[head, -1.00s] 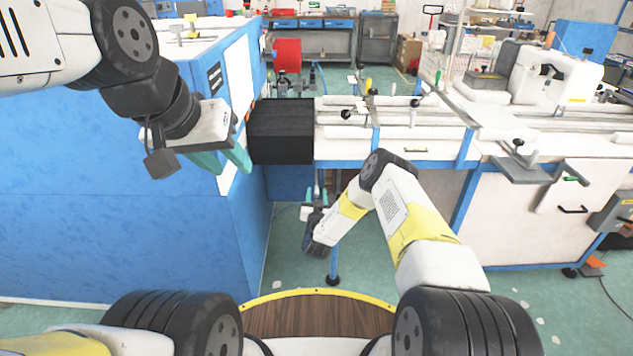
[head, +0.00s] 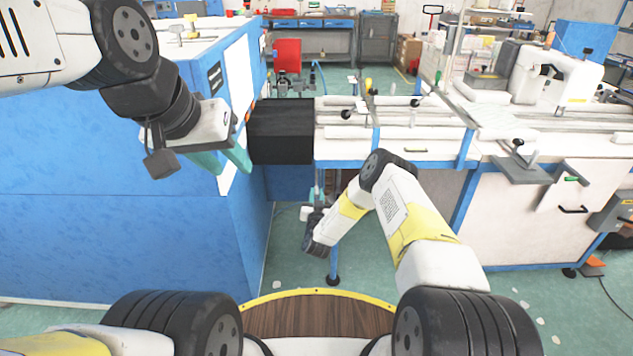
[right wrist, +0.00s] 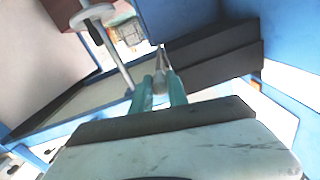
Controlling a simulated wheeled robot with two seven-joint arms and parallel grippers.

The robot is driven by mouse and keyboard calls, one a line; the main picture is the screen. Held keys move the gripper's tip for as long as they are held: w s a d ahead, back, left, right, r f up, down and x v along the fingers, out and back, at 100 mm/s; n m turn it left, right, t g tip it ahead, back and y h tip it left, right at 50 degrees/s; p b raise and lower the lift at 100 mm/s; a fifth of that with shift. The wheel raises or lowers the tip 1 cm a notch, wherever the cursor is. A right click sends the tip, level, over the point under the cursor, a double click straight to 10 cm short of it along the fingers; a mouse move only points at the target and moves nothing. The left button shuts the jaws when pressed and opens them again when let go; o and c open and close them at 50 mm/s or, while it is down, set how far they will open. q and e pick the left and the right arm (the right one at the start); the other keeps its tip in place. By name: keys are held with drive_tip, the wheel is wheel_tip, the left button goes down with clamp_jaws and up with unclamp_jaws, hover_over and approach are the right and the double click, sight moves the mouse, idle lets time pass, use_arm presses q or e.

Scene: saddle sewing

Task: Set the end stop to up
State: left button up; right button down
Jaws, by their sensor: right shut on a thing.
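In the right wrist view, the teal fingers of my right gripper (right wrist: 158,88) are closed around a slim grey metal piece (right wrist: 161,66) with a narrow tip. I take it for the end stop, but cannot tell for sure or read its setting. In the head view my right gripper (head: 319,187) is low, beneath the white bench's front edge, partly hidden by my own arm; the held piece cannot be made out there. My left gripper (head: 231,168) is open and empty, in front of the blue cabinet's right side.
A large blue cabinet (head: 110,140) fills the left. A black box-like cover (head: 281,130) joins it to the white bench (head: 400,145), which carries rails and knobs. A red panel (head: 287,53) stands behind. A sewing machine (head: 555,75) is at the right. Green floor lies below.

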drive_tip(key=shift+r, duration=0.1)
idle(0.6)
drive_tip(key=shift+w+r, duration=0.1)
drive_tip(key=shift+r, duration=1.6)
drive_tip(key=c, duration=1.3)
unclamp_jaws()
drive_tip(key=shift+r, duration=0.1)
drive_tip(key=shift+s, duration=0.2)
drive_tip(key=s, duration=0.7)
drive_tip(key=shift+s, duration=0.3)
drive_tip(key=shift+w, duration=0.1)
